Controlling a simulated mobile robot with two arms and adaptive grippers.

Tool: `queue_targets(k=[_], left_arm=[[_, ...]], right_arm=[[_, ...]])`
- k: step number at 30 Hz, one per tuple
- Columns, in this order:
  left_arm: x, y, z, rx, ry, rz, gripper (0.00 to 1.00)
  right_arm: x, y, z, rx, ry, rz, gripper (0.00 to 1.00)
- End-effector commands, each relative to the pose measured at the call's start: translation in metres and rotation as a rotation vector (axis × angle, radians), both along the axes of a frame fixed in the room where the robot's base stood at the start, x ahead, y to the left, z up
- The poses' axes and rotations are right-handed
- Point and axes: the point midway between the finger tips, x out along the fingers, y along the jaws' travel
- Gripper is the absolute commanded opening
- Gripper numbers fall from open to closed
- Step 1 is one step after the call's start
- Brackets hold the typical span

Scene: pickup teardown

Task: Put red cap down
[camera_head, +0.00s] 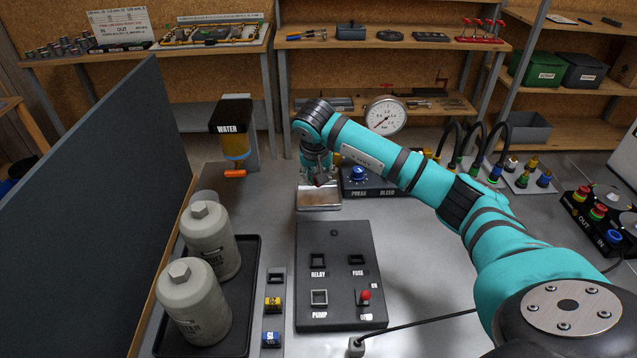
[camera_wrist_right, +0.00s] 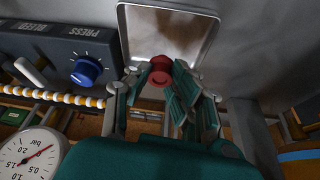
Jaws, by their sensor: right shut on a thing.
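The red cap (camera_wrist_right: 160,71) is between the fingertips of my right gripper (camera_wrist_right: 163,82) in the wrist view, which are shut on it. In the head view, my right gripper (camera_head: 318,178) points down over a shallow metal tray (camera_head: 318,201). The cap is mostly hidden there by the gripper. The tray also shows in the wrist view (camera_wrist_right: 190,20), its bare floor behind the cap. I cannot tell whether the cap touches the tray. My left gripper is not in view.
A black panel (camera_head: 338,280) lies in front. Two filter canisters (camera_head: 210,240) stand on a black tray at left. A pressure gauge (camera_head: 385,116) and a water unit (camera_head: 234,130) are behind.

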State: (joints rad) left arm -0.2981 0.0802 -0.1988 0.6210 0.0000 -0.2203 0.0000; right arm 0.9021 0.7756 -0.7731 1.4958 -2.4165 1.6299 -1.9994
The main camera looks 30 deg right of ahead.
Motion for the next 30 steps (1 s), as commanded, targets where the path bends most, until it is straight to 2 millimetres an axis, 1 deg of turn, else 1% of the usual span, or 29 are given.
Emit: queue_targets(k=[1,3,6,17,18,22,23,30], left_arm=[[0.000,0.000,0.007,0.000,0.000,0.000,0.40],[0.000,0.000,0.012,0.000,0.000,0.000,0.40],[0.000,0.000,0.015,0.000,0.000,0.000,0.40],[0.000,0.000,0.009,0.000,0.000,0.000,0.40],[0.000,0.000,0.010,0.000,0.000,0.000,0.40],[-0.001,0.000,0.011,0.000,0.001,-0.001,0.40],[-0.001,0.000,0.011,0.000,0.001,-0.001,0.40],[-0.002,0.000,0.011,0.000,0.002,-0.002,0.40]], right_arm=[[-0.003,0.001,-0.008,0.002,0.009,0.000,0.00],[-0.003,0.001,-0.020,0.002,0.009,0.000,0.00],[-0.002,0.001,-0.032,0.002,0.006,0.001,0.00],[-0.002,0.000,-0.038,-0.001,0.003,0.001,0.00],[-0.002,0.000,-0.037,0.000,0.003,0.000,0.24],[-0.002,0.000,-0.037,0.000,0.004,0.000,0.41],[-0.002,0.000,-0.037,0.000,0.004,0.000,0.44],[-0.002,0.000,-0.036,0.000,0.004,0.000,0.44]])
